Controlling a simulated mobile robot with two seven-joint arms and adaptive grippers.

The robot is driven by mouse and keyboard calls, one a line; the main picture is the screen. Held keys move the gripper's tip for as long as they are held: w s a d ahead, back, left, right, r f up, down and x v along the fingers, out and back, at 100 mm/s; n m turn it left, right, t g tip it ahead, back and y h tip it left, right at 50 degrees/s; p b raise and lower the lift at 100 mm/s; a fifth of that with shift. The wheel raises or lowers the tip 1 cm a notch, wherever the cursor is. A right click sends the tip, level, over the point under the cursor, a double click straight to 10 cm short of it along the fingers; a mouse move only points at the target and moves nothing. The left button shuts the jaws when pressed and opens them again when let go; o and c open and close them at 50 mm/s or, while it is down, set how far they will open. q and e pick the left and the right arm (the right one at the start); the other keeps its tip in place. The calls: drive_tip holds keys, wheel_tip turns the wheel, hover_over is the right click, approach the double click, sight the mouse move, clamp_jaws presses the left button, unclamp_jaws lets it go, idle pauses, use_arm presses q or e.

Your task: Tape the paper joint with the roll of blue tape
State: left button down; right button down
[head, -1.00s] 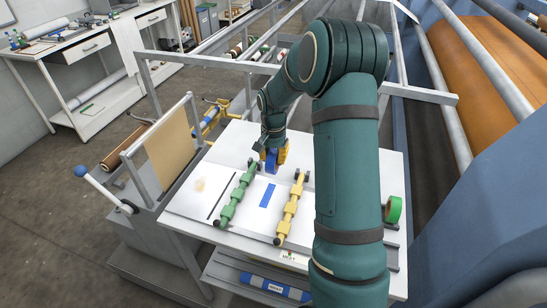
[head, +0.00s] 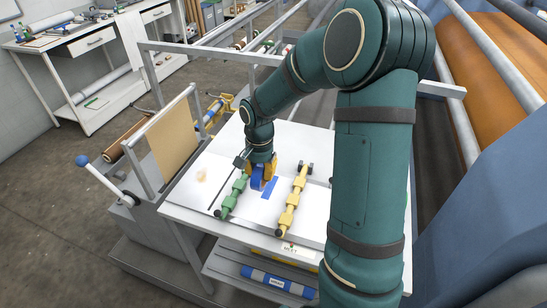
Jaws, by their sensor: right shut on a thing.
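The roll of blue tape (head: 258,178) is in my right gripper (head: 260,172), low over the white table between a green bar and a yellow bar. The gripper is shut on the roll, with orange-yellow parts showing on both sides of it. A short flat blue tape strip (head: 271,187) lies on the white surface just to the right of the roll. I cannot tell whether the roll touches the surface. The paper joint is hard to make out, and the gripper partly covers this area. My left gripper is out of view.
The green bar (head: 233,194) stands close left of the roll and the yellow bar (head: 293,199) to its right. A lever with a blue knob (head: 110,160) and a tan panel (head: 174,140) stand left. My arm hides the table's right side.

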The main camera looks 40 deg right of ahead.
sight(264, 187)
drive_tip(key=s+a+b, duration=0.2)
drive_tip(key=s+a, duration=0.3)
drive_tip(key=a, duration=0.3)
drive_tip(key=shift+w+d+f+p, duration=0.1)
drive_tip(key=shift+w+d+p, duration=0.65)
drive_tip(key=shift+d, duration=0.85)
drive_tip(key=shift+w+d+f+p, duration=0.15)
drive_tip(key=shift+w+d+p, duration=0.6)
drive_tip(key=shift+d, duration=0.85)
drive_tip(key=shift+w+d+f+p, duration=0.1)
drive_tip(key=shift+w+d+p, duration=0.6)
drive_tip(key=shift+d, duration=0.9)
drive_tip(key=shift+w+d+f+b, duration=0.1)
drive_tip(key=shift+f+b, duration=1.5)
drive_tip(key=shift+f, duration=0.2)
drive_tip(key=shift+f+b, duration=0.3)
drive_tip(key=shift+a, duration=0.2)
drive_tip(key=shift+s+a, duration=0.25)
drive_tip(key=shift+a, duration=0.05)
drive_tip(key=shift+a+b, duration=0.1)
drive_tip(key=shift+b, duration=0.25)
drive_tip(key=shift+s+a+f, duration=0.15)
drive_tip(key=shift+s+a, duration=0.1)
drive_tip(key=shift+a, duration=0.15)
